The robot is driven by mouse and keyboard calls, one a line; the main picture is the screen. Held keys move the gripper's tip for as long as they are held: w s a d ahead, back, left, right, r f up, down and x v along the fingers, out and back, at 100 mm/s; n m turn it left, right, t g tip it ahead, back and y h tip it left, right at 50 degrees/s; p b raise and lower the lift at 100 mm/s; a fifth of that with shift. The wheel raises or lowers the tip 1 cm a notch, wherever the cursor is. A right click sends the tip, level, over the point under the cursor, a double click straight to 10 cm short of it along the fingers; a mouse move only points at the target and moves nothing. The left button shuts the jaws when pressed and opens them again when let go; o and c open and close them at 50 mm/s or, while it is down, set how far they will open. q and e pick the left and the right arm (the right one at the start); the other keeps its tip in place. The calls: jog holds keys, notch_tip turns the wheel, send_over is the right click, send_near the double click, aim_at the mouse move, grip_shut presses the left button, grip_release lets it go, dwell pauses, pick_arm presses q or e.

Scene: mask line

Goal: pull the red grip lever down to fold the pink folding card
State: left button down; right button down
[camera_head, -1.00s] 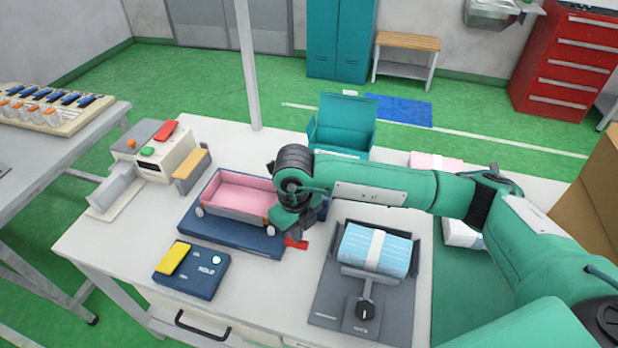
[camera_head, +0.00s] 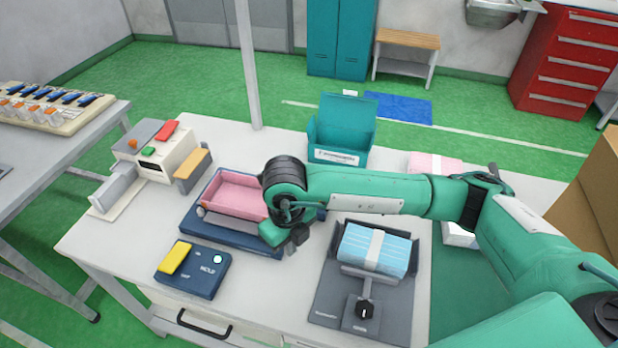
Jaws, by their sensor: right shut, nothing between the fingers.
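The pink folding card (camera_head: 232,190) sits as an open, tray-like shape with raised sides on a dark blue base (camera_head: 200,230) at the middle left of the table. My right gripper (camera_head: 288,247) is at the front right corner of that base, pointing down, shut and empty. It and the arm's wrist cover the right end of the card and base. The red grip lever does not show now; it may be hidden behind the gripper. My left gripper is not in view.
A dark blue box with a yellow button (camera_head: 174,257) stands in front. A grey stand holds blue masks (camera_head: 358,243) to the right of the gripper. An open teal box (camera_head: 340,135) stands behind the arm. A white machine (camera_head: 150,160) is at the left. Bare table lies between the base and the mask stand.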

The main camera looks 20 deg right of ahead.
notch_tip(320, 180, up, 5)
jog(key=shift+f+p, duration=0.1)
jog(key=shift+p, duration=0.85)
jog(key=shift+f, duration=0.1)
